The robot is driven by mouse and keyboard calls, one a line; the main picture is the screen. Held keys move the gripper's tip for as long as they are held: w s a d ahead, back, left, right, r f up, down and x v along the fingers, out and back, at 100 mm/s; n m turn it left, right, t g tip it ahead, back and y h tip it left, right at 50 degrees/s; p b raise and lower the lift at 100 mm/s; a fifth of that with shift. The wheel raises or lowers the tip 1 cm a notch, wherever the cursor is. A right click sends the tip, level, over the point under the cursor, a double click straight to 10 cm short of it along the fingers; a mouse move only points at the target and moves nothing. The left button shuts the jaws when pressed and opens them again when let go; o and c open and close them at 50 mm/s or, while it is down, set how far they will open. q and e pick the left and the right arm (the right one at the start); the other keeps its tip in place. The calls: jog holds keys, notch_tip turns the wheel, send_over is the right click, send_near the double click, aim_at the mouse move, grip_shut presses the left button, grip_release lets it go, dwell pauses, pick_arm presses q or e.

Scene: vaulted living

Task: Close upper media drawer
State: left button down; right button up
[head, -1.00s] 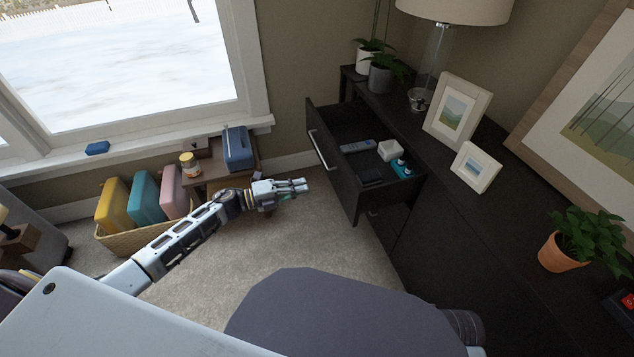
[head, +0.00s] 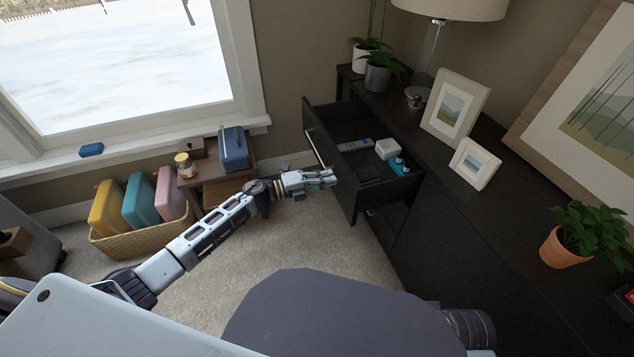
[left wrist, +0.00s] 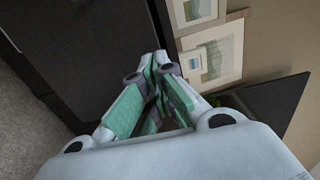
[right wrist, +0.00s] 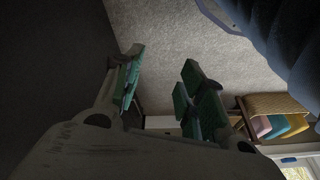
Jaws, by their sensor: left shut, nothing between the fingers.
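The upper media drawer (head: 345,185) of the dark cabinet is pulled open, with its pale handle (head: 315,147) on the front panel. It holds a remote (head: 355,145), a white box (head: 388,149), a dark flat item (head: 368,174) and a blue item (head: 399,165). My left gripper (head: 334,176) is shut and empty, its tips right at the outer face of the drawer front; I cannot tell whether they touch. Its fingers meet in the left wrist view (left wrist: 158,62). My right gripper (right wrist: 163,82) is open and empty over dark surroundings and carpet, and is not visible in the head view.
The cabinet top (head: 440,175) carries picture frames (head: 455,110), a lamp (head: 435,45) and plants (head: 570,240). A small wooden table (head: 225,170) and a basket (head: 140,240) of coloured cases stand left, below the window. Carpet (head: 330,240) in front of the drawer is clear.

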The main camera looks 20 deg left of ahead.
aim_at(346, 174)
pick_arm(q)
jog(key=x, duration=0.3)
jog(key=shift+d+b, duration=0.1)
jog(key=shift+b, duration=0.2)
jog(key=shift+w+d, duration=0.1)
jog(key=shift+d, duration=0.05)
pick_arm(e)
jog(key=shift+s+a+r, duration=0.1)
jog(key=shift+s+r, duration=0.15)
jog(key=shift+r, duration=0.35)
pick_arm(q)
jog(key=shift+w+d, duration=0.1)
jog(key=shift+d, duration=0.05)
